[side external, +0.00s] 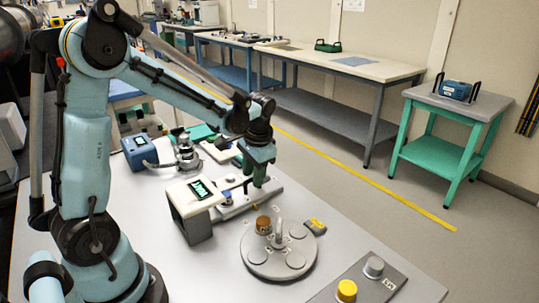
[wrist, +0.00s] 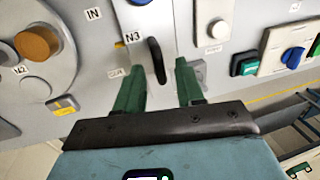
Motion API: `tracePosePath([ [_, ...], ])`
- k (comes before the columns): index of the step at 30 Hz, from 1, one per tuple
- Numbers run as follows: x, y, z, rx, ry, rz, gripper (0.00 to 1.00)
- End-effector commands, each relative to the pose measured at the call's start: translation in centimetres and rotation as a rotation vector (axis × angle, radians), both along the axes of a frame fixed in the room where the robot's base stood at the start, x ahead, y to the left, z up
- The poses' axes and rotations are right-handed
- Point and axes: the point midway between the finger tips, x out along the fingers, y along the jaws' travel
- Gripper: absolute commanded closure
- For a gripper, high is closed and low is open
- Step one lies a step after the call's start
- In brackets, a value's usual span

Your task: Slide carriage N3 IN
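Carriage N3 (wrist: 134,22) is a light grey block with an "N3" label, seen at top centre in the wrist view. A black upright handle (wrist: 156,62) stands on it. My gripper (wrist: 159,62) is open, with one green finger on each side of the handle and a visible gap at both sides. The "IN" label (wrist: 93,14) lies on the grey surface left of the carriage. Another small label (wrist: 115,72) is too blurred to read. In the side view my gripper (side external: 259,183) is down at the slide rail (side external: 250,200), and its fingertips hide the handle.
A round grey turntable (side external: 279,262) with a brown knob (side external: 263,224) stands in front of the slide. A box with a lit display (side external: 190,206) stands at its left. A panel with yellow (side external: 346,291) and grey knobs lies at front right. A blue knob (wrist: 292,55) is right in the wrist view.

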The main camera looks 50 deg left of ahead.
Motion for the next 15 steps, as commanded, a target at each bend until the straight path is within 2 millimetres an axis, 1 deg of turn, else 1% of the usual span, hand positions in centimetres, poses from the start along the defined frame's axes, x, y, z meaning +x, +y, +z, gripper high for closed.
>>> tracePosePath([
  [1,0.0,0.0,0.01,0.0,0.0,0.0,0.7],
  [7,0.0,0.0,0.02,0.0,0.0,0.0,1.0],
  [15,0.0,0.0,0.03,0.0,0.0,0.0,1.0],
])
